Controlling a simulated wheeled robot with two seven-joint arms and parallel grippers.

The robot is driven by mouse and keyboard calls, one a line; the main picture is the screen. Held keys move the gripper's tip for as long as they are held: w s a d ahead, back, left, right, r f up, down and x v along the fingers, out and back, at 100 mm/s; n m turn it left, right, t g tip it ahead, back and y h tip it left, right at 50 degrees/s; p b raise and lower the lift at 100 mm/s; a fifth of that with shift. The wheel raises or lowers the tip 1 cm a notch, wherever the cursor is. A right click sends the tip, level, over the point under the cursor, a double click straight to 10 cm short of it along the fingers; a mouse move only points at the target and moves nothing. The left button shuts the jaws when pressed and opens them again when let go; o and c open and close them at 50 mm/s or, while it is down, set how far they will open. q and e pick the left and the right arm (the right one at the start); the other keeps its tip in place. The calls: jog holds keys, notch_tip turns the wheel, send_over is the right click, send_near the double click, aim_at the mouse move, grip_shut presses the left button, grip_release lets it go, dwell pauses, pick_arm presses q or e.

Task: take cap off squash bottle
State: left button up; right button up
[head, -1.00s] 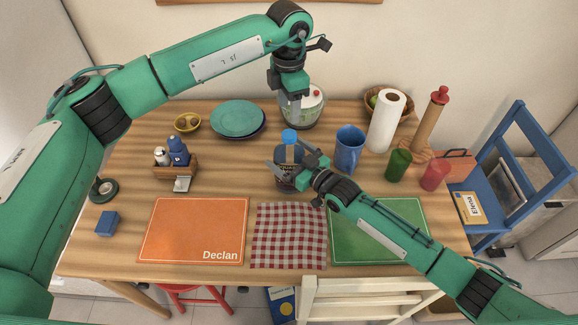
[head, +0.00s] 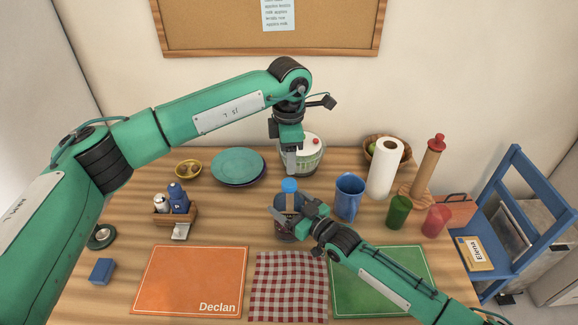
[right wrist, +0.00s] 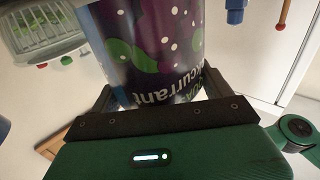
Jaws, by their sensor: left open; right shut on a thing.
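The squash bottle (head: 289,228) stands on the table, dark purple with a blue cap (head: 290,185) on top. My right gripper (head: 290,219) is shut around the bottle's body from the right. In the right wrist view the bottle's label (right wrist: 155,50), with "currant" lettering, lies between the fingers. My left gripper (head: 291,165) is open and points down above the blue cap. It looks empty and apart from the cap, though the exact gap is hard to judge.
Behind stand a salad spinner (head: 312,157), a teal plate stack (head: 238,166) and a paper towel roll (head: 384,168). A wooden caddy (head: 178,216) is on the left. The checked cloth (head: 289,288) in front is bare.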

aim_at(289, 183)
pick_arm(q)
jog(key=m, duration=1.8)
jog(key=shift+m, duration=0.3)
jog(key=m, duration=0.5)
jog(key=shift+f, duration=4)
jog(key=c, duration=1)
